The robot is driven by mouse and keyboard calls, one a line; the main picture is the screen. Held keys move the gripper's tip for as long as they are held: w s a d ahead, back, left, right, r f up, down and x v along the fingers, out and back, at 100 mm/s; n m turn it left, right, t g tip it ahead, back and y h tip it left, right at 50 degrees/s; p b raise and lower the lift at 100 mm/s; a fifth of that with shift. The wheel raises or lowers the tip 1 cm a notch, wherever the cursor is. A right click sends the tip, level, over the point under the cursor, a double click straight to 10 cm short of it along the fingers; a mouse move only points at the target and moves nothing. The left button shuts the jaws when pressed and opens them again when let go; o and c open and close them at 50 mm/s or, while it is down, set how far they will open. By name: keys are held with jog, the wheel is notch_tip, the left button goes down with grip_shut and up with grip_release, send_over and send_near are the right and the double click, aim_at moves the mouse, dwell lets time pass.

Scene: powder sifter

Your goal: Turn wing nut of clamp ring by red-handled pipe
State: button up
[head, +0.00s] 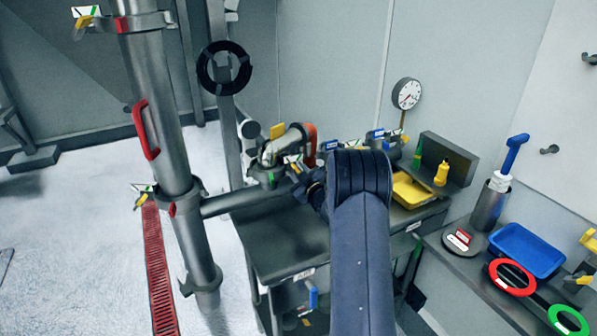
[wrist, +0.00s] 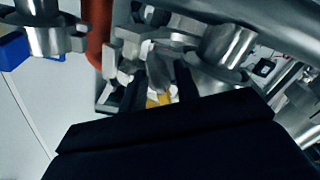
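A steel upright pipe (head: 157,85) with a red handle (head: 146,130) stands at the left in the head view. Clamp rings with yellow wing nuts sit on it, one near the top (head: 82,22) and one lower down (head: 142,200). My gripper (head: 308,180) is well to the right of that pipe, by metal fittings next to an orange-red pipe piece (head: 309,145). In the wrist view my gripper (wrist: 160,90) has two dark fingers apart, with a yellow piece (wrist: 159,99) and grey clamp metal between or behind them. Contact cannot be told. The orange-red pipe (wrist: 97,35) is to the left.
A dark metal table (head: 285,245) lies below my arm. A horizontal pipe (head: 228,202) joins the upright pipe to the table area. A yellow tray (head: 412,190), a blue tray (head: 525,250) and a gauge (head: 406,93) are to the right. The floor at left is open.

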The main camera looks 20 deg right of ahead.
grip_shut()
jog(key=shift+m+b, duration=0.3)
jog(key=shift+b, duration=0.05)
jog(key=shift+f+m+b, duration=0.15)
jog(key=shift+m+b, duration=0.6)
jog(key=shift+m, duration=0.25)
jog(key=m+b, duration=0.1)
jog(key=m, duration=0.7)
jog(key=shift+m+p, duration=0.3)
jog(key=shift+m, duration=1.8)
